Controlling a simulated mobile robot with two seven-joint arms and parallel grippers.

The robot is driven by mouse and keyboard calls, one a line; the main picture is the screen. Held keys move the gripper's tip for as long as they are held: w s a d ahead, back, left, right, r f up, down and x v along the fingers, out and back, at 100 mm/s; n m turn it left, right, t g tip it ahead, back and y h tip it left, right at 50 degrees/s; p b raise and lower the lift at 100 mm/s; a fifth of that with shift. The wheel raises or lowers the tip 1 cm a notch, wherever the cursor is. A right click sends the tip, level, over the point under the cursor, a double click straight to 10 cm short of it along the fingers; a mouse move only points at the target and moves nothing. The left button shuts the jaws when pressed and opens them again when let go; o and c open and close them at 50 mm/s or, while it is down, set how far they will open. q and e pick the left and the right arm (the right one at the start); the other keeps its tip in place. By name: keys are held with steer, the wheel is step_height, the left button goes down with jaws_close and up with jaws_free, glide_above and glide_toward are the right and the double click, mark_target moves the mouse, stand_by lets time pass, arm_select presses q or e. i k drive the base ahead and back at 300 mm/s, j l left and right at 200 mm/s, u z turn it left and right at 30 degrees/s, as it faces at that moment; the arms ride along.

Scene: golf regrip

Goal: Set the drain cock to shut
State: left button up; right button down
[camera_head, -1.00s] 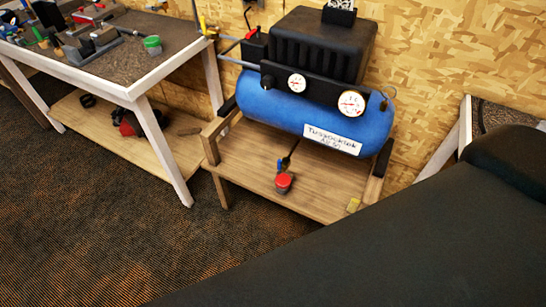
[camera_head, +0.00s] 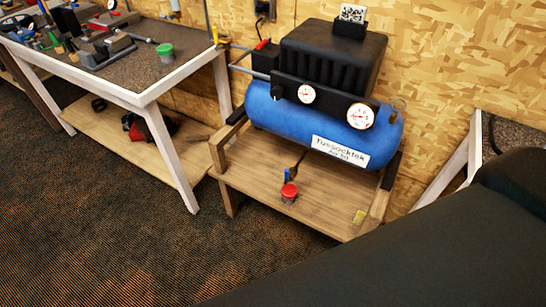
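The blue compressor tank (camera_head: 325,133) sits on a wooden stand (camera_head: 250,178) near the wall. Below the tank's front, a short dark stem (camera_head: 299,160) leads down to a small blue part (camera_head: 287,175), which looks like the drain cock's lever. It is too small to tell how the lever is set. Neither of my grippers is in view.
A white-framed workbench (camera_head: 150,93) with tools stands on the left. Carpet floor (camera_head: 100,230) is clear in front. A large dark form hides the lower right.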

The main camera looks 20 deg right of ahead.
mark_target(286, 179)
steer(key=z, duration=0.5)
steer(key=i+j+z, duration=0.15)
steer(key=j+z, duration=0.15)
steer(key=z, duration=0.2)
steer(key=i+j+z, duration=0.15)
steer(key=j+z, duration=0.45)
steer(key=j, duration=0.25)
steer(key=i+j+z, duration=0.15)
steer(key=j, duration=1)
